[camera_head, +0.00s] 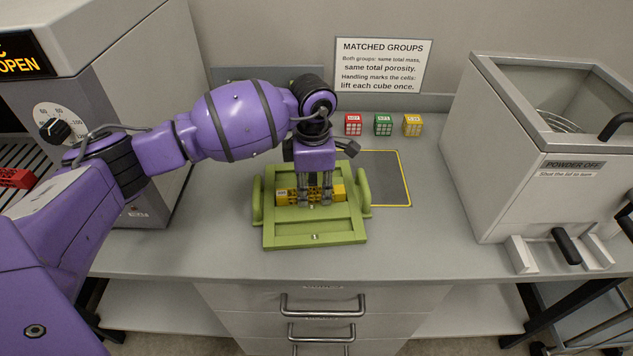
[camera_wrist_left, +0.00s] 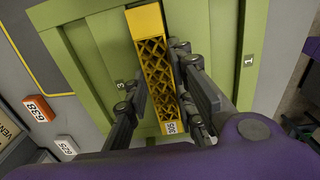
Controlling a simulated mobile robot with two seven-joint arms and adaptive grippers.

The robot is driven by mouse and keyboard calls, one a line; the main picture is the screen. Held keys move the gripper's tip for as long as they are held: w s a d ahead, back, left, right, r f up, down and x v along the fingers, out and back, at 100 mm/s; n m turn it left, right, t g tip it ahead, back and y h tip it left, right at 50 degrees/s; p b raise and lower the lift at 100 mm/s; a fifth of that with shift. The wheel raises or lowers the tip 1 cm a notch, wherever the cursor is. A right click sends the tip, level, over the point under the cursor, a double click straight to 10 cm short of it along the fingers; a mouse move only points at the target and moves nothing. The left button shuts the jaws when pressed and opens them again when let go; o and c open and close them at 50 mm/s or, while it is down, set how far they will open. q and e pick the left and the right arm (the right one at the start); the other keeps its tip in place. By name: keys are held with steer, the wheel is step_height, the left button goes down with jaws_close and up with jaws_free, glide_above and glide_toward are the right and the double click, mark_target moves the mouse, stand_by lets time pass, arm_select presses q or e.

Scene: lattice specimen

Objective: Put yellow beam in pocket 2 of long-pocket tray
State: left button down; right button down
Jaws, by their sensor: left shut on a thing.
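The yellow beam (camera_head: 285,195) has a lattice middle and solid ends, and lies crosswise over the green long-pocket tray (camera_head: 315,240) on the bench. My left gripper (camera_head: 315,202) points down and is shut on the beam near its middle. In the left wrist view the beam (camera_wrist_left: 148,20) runs between my fingers, with a "305" label at its near end. The green tray (camera_wrist_left: 250,70) shows markings "3" and "1" on either side of the beam; the marking between them is hidden. I cannot tell whether the beam rests in the middle pocket or hangs just above it. My right gripper is not in view.
Red (camera_head: 353,124), green (camera_head: 383,124) and yellow (camera_head: 412,125) cubes stand behind the tray. A yellow-edged dark mat (camera_head: 388,180) lies behind and to the right. The bench front is clear.

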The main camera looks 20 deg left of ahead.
mark_target(314, 191)
arm_select(q)
steer(key=shift+s+f, duration=0.1)
steer(key=shift+f, duration=0.15)
steer(key=c, duration=1.4)
jaws_free()
steer(key=shift+f, duration=0.1)
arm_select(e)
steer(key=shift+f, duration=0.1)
arm_select(q)
steer(key=shift+o, duration=0.5)
steer(key=o, duration=0.5)
steer(key=shift+r, duration=0.25)
steer(key=shift+r+p, duration=0.3)
steer(key=shift+r, duration=0.45)
steer(key=shift+r+p, duration=0.7)
steer(key=shift+r, duration=1)
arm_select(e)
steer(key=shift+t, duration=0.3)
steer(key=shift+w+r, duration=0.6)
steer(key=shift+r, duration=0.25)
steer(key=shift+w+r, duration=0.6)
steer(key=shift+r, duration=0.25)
